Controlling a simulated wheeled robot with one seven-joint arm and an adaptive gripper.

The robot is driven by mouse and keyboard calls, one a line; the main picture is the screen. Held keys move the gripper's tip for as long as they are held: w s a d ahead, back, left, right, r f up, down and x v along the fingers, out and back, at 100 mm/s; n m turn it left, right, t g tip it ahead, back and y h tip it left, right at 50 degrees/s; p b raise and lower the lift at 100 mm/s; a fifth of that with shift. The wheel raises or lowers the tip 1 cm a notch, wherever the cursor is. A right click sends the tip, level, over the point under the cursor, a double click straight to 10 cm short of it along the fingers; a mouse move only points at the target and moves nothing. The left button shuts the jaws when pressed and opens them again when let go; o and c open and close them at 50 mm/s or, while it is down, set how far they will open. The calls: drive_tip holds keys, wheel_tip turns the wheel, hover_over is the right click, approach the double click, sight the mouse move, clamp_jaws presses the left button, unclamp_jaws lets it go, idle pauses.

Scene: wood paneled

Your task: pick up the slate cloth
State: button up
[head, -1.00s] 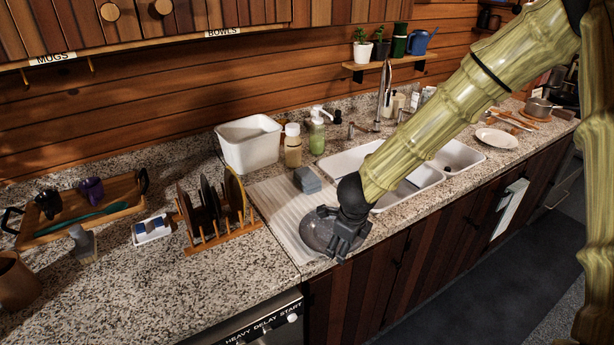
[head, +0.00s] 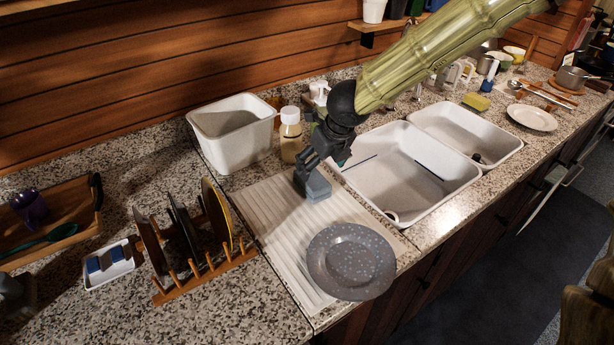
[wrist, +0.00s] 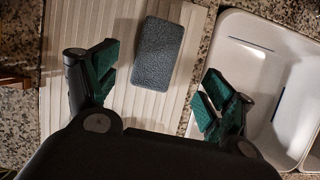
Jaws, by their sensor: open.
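The slate cloth (head: 316,188) is a small blue-grey block-like folded piece on the white ribbed drainboard, beside the sink. In the wrist view the slate cloth (wrist: 158,52) lies flat, a little ahead of the fingertips and between their lines. My gripper (head: 312,172) is at the cloth in the head view and partly covers its upper part. In the wrist view my gripper (wrist: 158,82) is open with green-padded fingers spread wide and nothing between them. I cannot tell how high the fingers are above the cloth.
A speckled grey plate (head: 350,262) lies on the drainboard (head: 283,222) nearer the front. The double sink (head: 405,211) is to the right. A white tub (head: 232,146) and a bottle (head: 291,140) stand behind. A wooden rack (head: 206,277) with plates stands left.

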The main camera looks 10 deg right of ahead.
sight(314, 179)
drive_tip(key=shift+s+f, duration=0.2)
drive_tip(key=shift+f, duration=0.3)
drive_tip(key=shift+s+a+f, duration=0.15)
drive_tip(key=shift+s+f, duration=0.25)
drive_tip(key=shift+s, duration=0.1)
drive_tip(key=w+f, duration=0.3)
drive_tip(key=shift+w+a+f, duration=0.15)
drive_tip(key=shift+a, duration=0.05)
drive_tip(key=shift+a+f+p, duration=0.2)
drive_tip(key=shift+f+p, duration=0.15)
drive_tip(key=shift+x, duration=1.55)
drive_tip(key=shift+r, duration=0.25)
drive_tip(key=shift+f, duration=0.15)
drive_tip(key=shift+f, duration=0.2)
